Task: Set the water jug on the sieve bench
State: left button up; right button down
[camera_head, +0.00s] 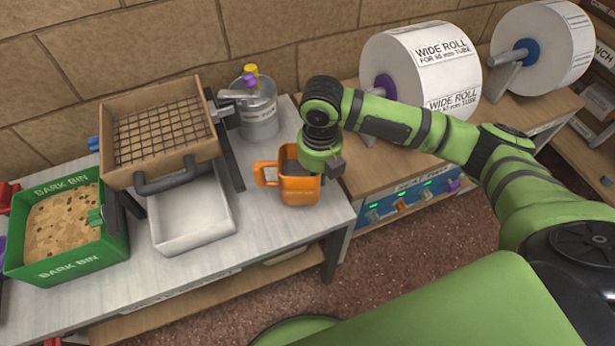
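An orange jug (298,190) with a loop handle on its left is at the right end of the grey sieve bench (275,232). It looks upright, and its base appears to be on or just over the bench top. My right gripper (322,172) is at the jug's right rim, pointing down. The fingers are mostly hidden behind the wrist and the jug, so I cannot tell whether they are closed on the wall. My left gripper is not in view.
A wooden sieve (160,131) stands over a white tray (192,238). A green bark bin (75,262) is at the left, a grey metal can (259,120) behind the jug. A wooden bench (372,178) with large paper rolls (410,65) adjoins at the right.

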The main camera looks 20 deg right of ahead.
jog(key=w+f, duration=0.1)
jog(key=w, duration=0.2)
jog(key=w+f, duration=0.1)
jog(key=shift+w+f, duration=0.25)
jog(key=shift+f, duration=2.1)
jog(key=shift+f, duration=0.2)
jog(key=c, duration=1.4)
grip_release()
jog(key=shift+r, duration=0.15)
notch_tip(320, 180, up, 12)
jog(key=shift+r, duration=0.1)
